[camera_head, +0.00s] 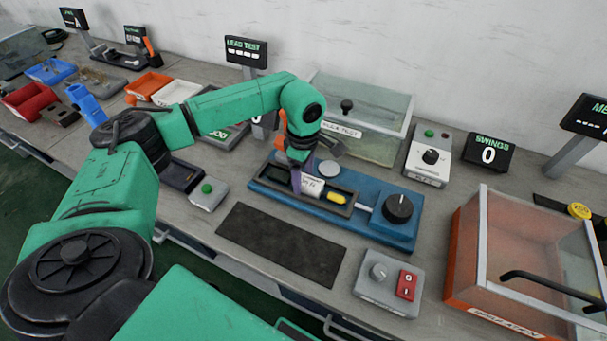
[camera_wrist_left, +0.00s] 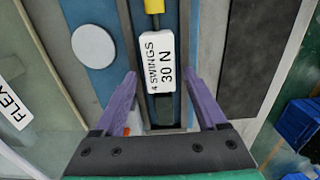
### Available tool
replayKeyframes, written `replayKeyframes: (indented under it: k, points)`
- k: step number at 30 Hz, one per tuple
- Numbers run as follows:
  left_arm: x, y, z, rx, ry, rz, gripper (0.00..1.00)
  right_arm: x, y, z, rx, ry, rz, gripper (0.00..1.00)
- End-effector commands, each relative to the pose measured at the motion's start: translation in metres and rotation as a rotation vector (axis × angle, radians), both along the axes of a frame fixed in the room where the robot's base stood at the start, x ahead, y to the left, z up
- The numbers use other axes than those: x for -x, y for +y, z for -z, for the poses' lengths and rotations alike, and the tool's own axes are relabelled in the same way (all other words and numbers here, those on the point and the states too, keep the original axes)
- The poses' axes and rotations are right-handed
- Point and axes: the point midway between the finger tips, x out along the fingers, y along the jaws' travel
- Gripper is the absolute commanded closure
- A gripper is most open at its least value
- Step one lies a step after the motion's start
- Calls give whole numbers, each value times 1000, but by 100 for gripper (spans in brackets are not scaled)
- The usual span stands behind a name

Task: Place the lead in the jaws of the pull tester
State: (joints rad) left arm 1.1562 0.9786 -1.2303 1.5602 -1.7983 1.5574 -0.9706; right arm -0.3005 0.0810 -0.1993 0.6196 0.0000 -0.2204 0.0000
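A blue pull tester (camera_head: 401,235) with a dark slotted frame and a black knob (camera_head: 398,209) stands at the middle of the bench. A yellow-ended lead (camera_head: 337,198) lies along the slot; it also shows in the left wrist view (camera_wrist_left: 154,6). A white tag (camera_wrist_left: 158,62) reading "30 N, 4 SWINGS" lies in line with it. My left gripper (camera_head: 297,180) is low over the slot's left part. Its purple fingers (camera_wrist_left: 161,78) are apart, one on each side of the tag's lower end. Jaw contact is hard to see. My right gripper is out of view.
A clear flex-test box (camera_head: 363,143) stands behind. A black mat (camera_head: 282,243) and a switch box (camera_head: 388,283) with a red switch are in front. A clear-lidded orange box (camera_head: 525,260) is at right. Coloured trays (camera_head: 50,71) fill the left.

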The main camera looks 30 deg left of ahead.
Motion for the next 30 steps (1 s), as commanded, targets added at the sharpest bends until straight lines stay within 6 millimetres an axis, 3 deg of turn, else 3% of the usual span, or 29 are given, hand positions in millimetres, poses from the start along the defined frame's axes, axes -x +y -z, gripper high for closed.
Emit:
replayKeyframes:
  k: [8,18,21,30]
  points:
    - [-1,0,-12,1,-5,0,26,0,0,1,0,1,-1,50]
    - [-1,-1,-98,2,-5,2,26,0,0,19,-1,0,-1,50]
    - [-1,0,-115,0,-3,1,26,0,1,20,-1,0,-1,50]
    - [0,0,-124,0,0,0,26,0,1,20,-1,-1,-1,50]
